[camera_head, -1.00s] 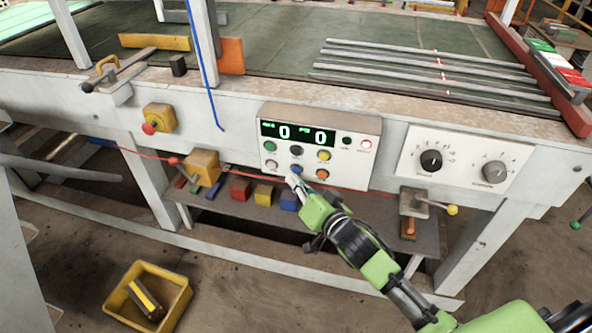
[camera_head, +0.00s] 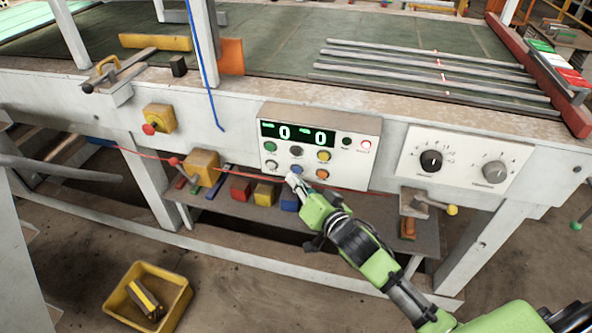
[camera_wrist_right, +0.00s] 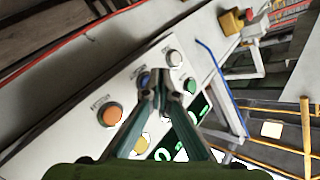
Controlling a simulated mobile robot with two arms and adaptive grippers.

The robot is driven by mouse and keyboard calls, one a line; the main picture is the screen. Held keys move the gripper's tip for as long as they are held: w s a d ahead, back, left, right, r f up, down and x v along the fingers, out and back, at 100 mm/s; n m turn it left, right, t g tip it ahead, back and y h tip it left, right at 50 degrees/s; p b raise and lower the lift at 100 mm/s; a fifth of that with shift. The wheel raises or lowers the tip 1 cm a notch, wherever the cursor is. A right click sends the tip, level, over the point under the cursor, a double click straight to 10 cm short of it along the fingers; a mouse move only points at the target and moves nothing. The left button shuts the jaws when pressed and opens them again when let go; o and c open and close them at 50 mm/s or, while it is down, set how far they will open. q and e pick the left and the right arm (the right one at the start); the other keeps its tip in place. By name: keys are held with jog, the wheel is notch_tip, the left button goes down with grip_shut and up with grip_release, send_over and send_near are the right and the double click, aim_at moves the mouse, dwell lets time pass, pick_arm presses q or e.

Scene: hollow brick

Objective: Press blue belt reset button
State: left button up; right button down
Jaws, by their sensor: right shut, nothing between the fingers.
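The blue button (camera_head: 297,169) is in the lower row of a white control panel (camera_head: 343,178) on the front of the machine. It also shows in the right wrist view, partly covered by a finger (camera_wrist_right: 144,77). My right gripper (camera_head: 292,178) is shut and empty. Its fingertips are at the panel, just below and beside the blue button in the head view. In the wrist view the fingertips (camera_wrist_right: 160,78) overlap the edge of the blue button. I cannot tell whether they touch it. My left gripper is not in view.
Close around are a white button (camera_head: 271,164), an orange button (camera_head: 322,174) and a black button (camera_head: 296,151). A red cord (camera_head: 240,174) runs behind my right gripper. A dial panel (camera_head: 462,160) is to the right. A yellow bin (camera_head: 178,287) stands on the floor.

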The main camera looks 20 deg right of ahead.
jog(key=shift+w+d, duration=0.2)
jog(key=shift+w, duration=0.1)
jog(key=shift+w+d, duration=0.2)
jog(key=shift+w, duration=0.1)
dwell(0.7)
jog(key=shift+s+a+p, duration=0.1)
jog(key=shift+p, duration=0.2)
jog(key=shift+s+a+p, duration=0.3)
jog(key=shift+s+a, duration=0.05)
jog(key=shift+s, duration=0.25)
jog(key=s+a, duration=0.1)
jog(key=s+a+p, duration=0.1)
jog(key=s, duration=0.2)
jog(key=shift+s+a+p, duration=0.1)
jog(key=shift+a+p, duration=0.3)
dwell(0.7)
